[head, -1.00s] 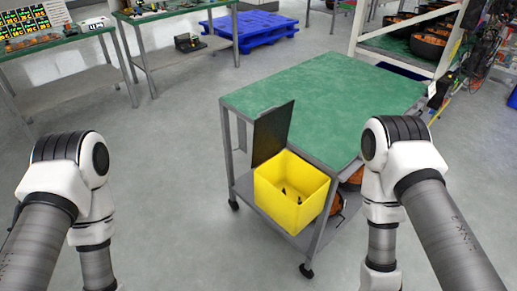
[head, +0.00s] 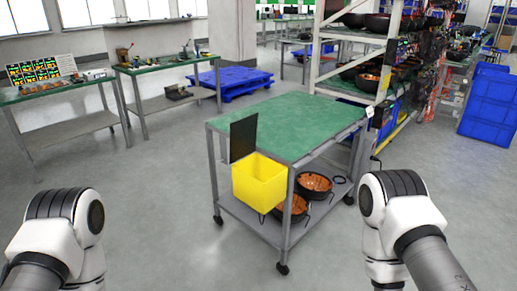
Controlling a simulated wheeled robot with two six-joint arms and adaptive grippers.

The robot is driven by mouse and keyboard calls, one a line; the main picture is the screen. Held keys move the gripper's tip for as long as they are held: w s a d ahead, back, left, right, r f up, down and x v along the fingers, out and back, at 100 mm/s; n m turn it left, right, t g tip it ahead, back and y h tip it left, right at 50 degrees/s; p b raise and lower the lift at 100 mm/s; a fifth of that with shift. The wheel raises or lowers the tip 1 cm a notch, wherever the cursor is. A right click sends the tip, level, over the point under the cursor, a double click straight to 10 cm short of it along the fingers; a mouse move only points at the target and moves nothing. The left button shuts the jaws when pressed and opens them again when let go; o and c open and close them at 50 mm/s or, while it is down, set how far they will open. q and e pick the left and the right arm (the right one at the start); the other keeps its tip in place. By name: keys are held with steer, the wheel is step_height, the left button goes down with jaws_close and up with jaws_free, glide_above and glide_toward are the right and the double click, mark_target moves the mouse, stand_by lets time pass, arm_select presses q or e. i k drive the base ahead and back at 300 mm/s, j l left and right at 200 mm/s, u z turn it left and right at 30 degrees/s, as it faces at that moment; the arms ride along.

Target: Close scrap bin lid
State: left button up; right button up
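The scrap bin is a yellow open-topped box (head: 259,183) at the left front of a green-topped cart, below its top. Its dark lid (head: 243,137) stands upright at the bin's back left edge, so the bin is open. The inside of the bin is mostly hidden from this angle. My two arms come in at the lower left and lower right, well apart from the bin. Both grippers are below the picture and out of view.
The green-topped cart (head: 302,128) on casters has round dark pans with orange contents (head: 314,183) on its lower shelf. Workbenches (head: 158,68) stand at the back left, a blue pallet (head: 232,82) behind, a rack (head: 388,45) and blue crates (head: 490,105) at the right. Floor around the cart's left is clear.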

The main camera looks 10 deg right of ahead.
mark_target(243, 131)
steer(key=i+z, duration=0.1)
steer(key=z, duration=0.35)
steer(key=j+z, duration=0.15)
steer(key=z, duration=0.25)
steer(key=i+j+z, duration=0.15)
steer(key=z, duration=0.3)
steer(key=j+z, duration=0.15)
steer(key=z, duration=0.25)
steer(key=j+z, duration=0.15)
steer(key=z, duration=0.3)
steer(key=j, duration=1.45)
steer(key=i+j, duration=0.1)
steer(key=j, duration=2.8)
